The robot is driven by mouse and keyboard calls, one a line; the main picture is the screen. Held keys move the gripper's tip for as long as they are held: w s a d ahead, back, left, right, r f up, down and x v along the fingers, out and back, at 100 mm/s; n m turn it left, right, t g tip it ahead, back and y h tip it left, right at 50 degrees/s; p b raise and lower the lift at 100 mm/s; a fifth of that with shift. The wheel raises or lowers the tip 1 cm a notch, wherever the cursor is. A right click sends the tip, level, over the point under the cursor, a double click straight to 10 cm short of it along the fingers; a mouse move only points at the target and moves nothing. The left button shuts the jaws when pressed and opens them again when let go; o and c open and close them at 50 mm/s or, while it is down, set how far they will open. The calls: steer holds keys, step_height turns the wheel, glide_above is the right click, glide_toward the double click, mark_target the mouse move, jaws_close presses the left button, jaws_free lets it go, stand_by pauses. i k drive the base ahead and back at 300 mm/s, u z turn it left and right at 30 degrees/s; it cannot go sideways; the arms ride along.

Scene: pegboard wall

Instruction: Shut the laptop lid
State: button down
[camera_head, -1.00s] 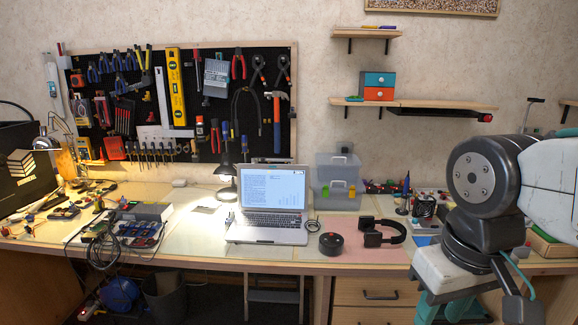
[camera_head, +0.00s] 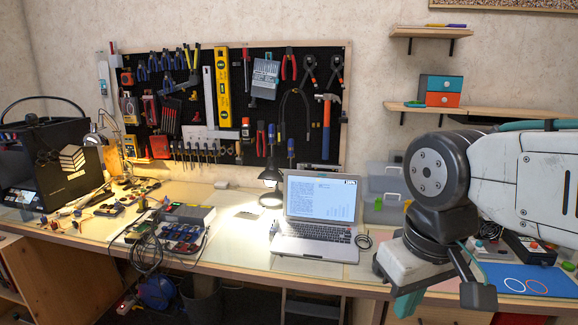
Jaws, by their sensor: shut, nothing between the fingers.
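The laptop (camera_head: 317,218) stands open on the workbench near the middle of the view. Its lid is raised, its lit screen (camera_head: 320,198) shows text, and its silver keyboard base lies flat. My gripper (camera_head: 408,304) is at the lower right, to the right of the laptop and apart from it in the picture. It points down in front of the bench edge, with teal parts partly hidden by its pale body. It is shut and holds nothing.
A black desk lamp (camera_head: 270,178) stands behind the laptop's left side. Organizer boxes with cables (camera_head: 180,226) lie to its left. A coiled black cable (camera_head: 363,241) lies at its right. Clear bins (camera_head: 384,180) stand behind my arm. The pegboard of tools (camera_head: 215,110) hangs behind.

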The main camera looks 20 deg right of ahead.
mark_target(323, 197)
steer(key=z, duration=0.05)
steer(key=i, duration=1.4)
steer(key=z, duration=0.55)
